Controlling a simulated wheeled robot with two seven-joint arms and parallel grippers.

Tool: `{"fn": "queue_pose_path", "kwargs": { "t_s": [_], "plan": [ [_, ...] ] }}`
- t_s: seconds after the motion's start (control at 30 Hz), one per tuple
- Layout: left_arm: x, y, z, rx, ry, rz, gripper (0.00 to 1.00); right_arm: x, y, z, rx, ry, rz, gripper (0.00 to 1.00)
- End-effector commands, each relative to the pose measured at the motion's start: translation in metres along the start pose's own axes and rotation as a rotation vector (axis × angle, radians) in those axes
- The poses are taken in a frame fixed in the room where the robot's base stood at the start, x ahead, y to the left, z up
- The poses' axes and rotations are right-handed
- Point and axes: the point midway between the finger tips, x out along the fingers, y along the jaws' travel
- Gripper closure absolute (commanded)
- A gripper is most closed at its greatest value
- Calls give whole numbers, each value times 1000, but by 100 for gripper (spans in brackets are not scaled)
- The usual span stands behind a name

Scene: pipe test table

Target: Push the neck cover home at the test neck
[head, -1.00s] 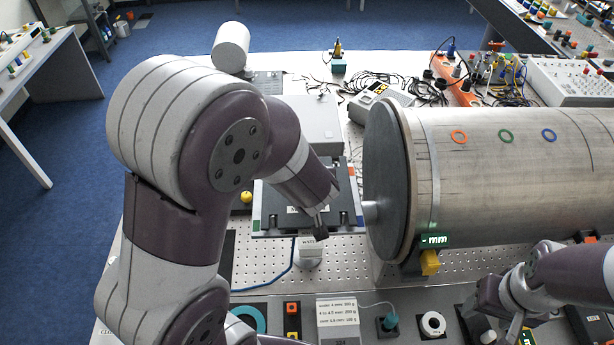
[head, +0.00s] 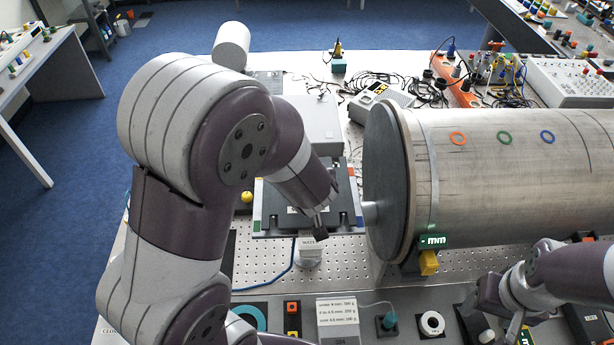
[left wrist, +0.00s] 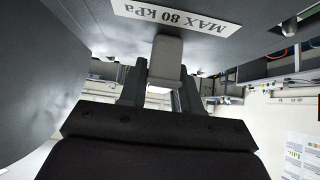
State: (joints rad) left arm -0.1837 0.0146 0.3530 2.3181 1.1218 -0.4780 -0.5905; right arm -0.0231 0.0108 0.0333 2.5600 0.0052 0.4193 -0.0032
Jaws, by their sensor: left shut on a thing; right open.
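The metal pipe (head: 510,180) lies on its side at the right in the head view, with a grey round end plate (head: 385,170) facing left. A short pale neck (head: 370,212) sticks out from that plate. My left gripper (left wrist: 160,88) is shut on a light grey block (left wrist: 166,58), perhaps the neck cover, in the left wrist view. The block is against or close to a dark surface labelled MAX 80 kPa (left wrist: 178,14); I cannot tell if they touch. My right gripper (head: 486,322) is open at the lower right.
A dark tray (head: 345,222) lies left of the pipe on the perforated table. A yellow block (head: 429,263) and a green "mm" display (head: 433,241) sit below the pipe's end. Cables and devices crowd the back.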

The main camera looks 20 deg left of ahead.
Motion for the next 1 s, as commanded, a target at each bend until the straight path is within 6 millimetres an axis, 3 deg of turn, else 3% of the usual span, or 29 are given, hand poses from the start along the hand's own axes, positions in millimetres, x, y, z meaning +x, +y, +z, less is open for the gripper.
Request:
{"fn": "queue_pose_path", "kwargs": {
  "t_s": [0.73, 0.77, 0.8, 0.83, 1.0],
  "plan": [
    [10, 0, 10, 0, 1, 0, 100, 10, 0, 1, 0, 0, 0, 41],
    [10, 0, 9, 0, 1, 0, 58, 10, 0, 1, 0, 0, 0, 41],
    [9, 0, 9, 0, 1, 0, 45, 9, 0, 1, 0, 0, 0, 41],
    [9, 0, 9, 0, 1, 0, 38, 9, 0, 1, 0, 0, 0, 41],
    [9, 0, 9, 0, 1, 0, 38, 9, 0, 1, 0, 0, 0, 41]
  ]
}}
